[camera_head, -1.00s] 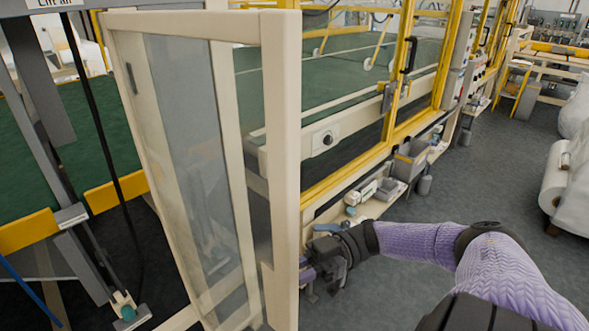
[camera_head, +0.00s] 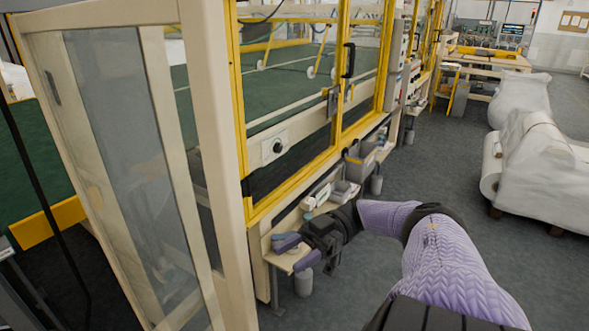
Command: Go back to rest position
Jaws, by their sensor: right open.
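My right gripper (camera_head: 296,253) shows at the lower middle of the head view, at the end of my purple-sleeved right arm. Its two purple fingers are apart with nothing between them. It is in front of the low shelf beside the machine, over or close to the shelf's near end; I cannot tell if it touches. My left gripper is not in view.
A cream-framed door with a clear panel (camera_head: 127,150) stands open at left. The shelf (camera_head: 262,241) holds a grey bin (camera_head: 360,165) and small items. Wrapped white rolls (camera_head: 540,170) lie at right. The grey floor (camera_head: 440,150) between is clear.

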